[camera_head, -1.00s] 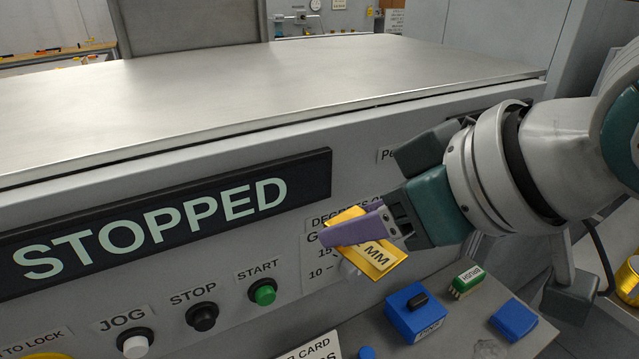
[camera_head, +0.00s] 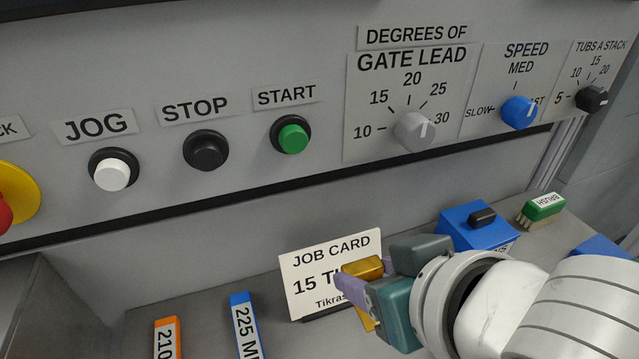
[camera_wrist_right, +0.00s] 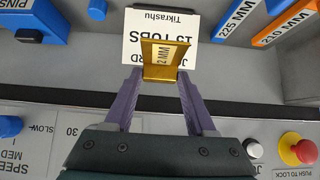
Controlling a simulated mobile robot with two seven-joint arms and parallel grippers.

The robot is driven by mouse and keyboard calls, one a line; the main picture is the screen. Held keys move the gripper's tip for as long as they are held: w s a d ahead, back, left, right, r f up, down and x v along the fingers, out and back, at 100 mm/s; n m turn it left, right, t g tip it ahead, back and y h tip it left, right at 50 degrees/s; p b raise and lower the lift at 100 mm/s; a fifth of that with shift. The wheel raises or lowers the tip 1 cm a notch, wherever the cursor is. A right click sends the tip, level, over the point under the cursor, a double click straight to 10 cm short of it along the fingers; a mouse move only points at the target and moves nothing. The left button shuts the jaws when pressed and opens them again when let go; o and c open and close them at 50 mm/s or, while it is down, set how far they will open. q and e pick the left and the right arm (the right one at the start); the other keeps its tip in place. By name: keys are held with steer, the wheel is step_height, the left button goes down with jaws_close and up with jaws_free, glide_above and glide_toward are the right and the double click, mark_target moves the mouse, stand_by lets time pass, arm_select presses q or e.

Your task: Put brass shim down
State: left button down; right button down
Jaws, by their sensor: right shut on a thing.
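The brass shim (camera_head: 362,268) is a small bent gold piece with a "2 MM" label, best seen in the right wrist view (camera_wrist_right: 159,61). My right gripper (camera_head: 356,287) is shut on it with purple fingers, one on each side in the wrist view (camera_wrist_right: 157,82). In the head view the shim is in front of the white job card (camera_head: 330,255), covering part of its text. I cannot tell whether the shim touches the shelf. My left gripper is not in view.
A blue gauge (camera_head: 243,325) and an orange gauge (camera_head: 167,340) lie on the shelf left of the card. A blue box (camera_head: 470,222) and green brush (camera_head: 543,207) stand right. Buttons and dials, including the green START button (camera_head: 293,138), line the panel above.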

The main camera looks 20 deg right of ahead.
step_height(320, 180, down, 10)
steer(key=b, duration=0.3)
steer(key=shift+f+b, duration=0.85)
steer(key=shift+f, duration=1.25)
steer(key=c, duration=0.7)
jaws_free()
steer(key=shift+f, duration=0.2)
steer(key=o, duration=0.5)
steer(key=shift+r, duration=0.1)
